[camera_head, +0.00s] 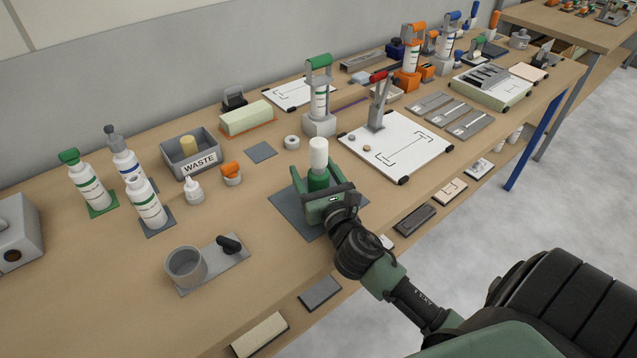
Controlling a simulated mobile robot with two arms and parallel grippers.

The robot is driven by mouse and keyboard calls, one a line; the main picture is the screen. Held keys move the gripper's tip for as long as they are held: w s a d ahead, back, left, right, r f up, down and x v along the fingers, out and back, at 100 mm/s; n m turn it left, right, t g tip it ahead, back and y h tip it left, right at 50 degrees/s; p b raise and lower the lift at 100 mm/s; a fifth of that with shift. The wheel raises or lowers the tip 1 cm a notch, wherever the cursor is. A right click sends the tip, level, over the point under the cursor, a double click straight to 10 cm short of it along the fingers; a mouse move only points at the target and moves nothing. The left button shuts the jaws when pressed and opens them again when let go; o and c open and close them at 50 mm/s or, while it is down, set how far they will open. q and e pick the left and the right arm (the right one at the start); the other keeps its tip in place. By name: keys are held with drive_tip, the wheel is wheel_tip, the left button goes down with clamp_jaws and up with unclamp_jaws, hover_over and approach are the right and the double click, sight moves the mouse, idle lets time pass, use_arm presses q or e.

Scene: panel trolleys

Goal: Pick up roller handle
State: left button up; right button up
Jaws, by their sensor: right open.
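The roller handle (318,152) appears to be the upright piece with a white cylindrical top and a green lower part, over a dark grey mat (290,213). My right gripper (318,182) is open, with its green fingers on either side of the green lower part. Whether the fingers touch it cannot be told. The gripper body hides its lower end. My left gripper is not in view.
A grey stand with a green-handled bottle (319,100) is close behind. A white board (412,150) lies to the right. The WASTE bin (191,152), several bottles and a grey cup (185,267) are to the left. The front bench edge is near my right arm.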

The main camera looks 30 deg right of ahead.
drive_tip(key=shift+c, duration=0.4)
clamp_jaws()
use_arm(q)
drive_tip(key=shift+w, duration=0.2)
use_arm(e)
drive_tip(key=shift+r, duration=0.1)
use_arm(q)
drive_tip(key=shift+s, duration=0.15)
use_arm(e)
drive_tip(key=shift+r, duration=0.5)
use_arm(q)
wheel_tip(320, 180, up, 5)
drive_tip(key=p, duration=0.5)
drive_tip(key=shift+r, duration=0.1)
use_arm(e)
wheel_tip(320, 180, up, 19)
use_arm(q)
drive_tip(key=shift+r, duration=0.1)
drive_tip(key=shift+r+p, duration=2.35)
drive_tip(key=shift+p, duration=0.2)
use_arm(e)
drive_tip(key=shift+r, duration=1.95)
